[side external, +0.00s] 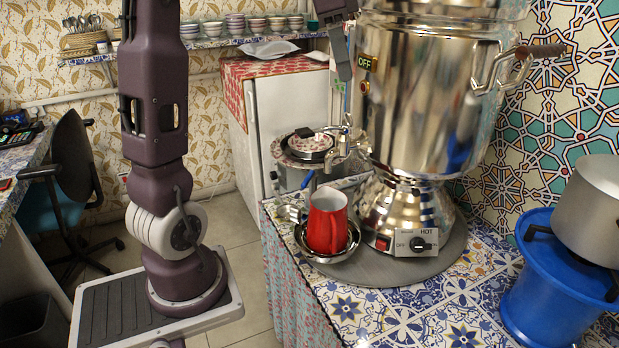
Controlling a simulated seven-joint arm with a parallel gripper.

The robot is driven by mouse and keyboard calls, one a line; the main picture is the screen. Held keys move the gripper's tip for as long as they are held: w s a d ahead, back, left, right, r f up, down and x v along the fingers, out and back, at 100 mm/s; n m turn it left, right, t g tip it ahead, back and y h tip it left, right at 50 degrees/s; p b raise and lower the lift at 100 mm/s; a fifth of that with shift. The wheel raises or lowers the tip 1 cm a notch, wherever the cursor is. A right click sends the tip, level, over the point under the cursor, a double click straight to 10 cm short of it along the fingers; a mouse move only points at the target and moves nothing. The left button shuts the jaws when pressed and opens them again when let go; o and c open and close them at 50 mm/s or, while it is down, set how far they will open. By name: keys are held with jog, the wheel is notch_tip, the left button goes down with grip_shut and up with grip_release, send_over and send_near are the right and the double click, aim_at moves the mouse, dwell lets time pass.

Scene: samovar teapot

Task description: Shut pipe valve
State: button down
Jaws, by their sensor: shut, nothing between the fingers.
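A large shiny metal samovar (418,95) stands on a round grey board on the tiled counter. Its metal tap (345,145) sticks out to the left of the body, with a small upright handle (347,121) on top. I cannot tell from this view whether the valve is open or shut. A red mug (327,222) stands below the tap in a metal bowl (343,251); its inside is hard to see. My gripper (343,72) points down from the top edge, shut and empty, above the tap and left of the samovar body. Its upper part is cut off.
A blue stand (548,290) with a metal pot (590,205) is at the right. The front tiles are clear.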

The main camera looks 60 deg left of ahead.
jog(key=w+a+f+m, duration=0.2)
jog(key=w+a+f, duration=0.1)
jog(key=a, duration=0.8)
jog(key=m+h, duration=0.1)
jog(key=m, duration=0.1)
send_over(308, 177)
jog(key=d, duration=0.3)
notch_tip(308, 177, down, 4)
jog(key=r, duration=0.1)
jog(key=f, duration=2.9)
jog(key=shift+s+d+f, duration=0.15)
jog(key=shift+d+f, duration=0.1)
jog(key=shift+s+a, duration=0.3)
jog(key=shift+s+a+h, duration=0.1)
jog(key=shift+h, duration=0.2)
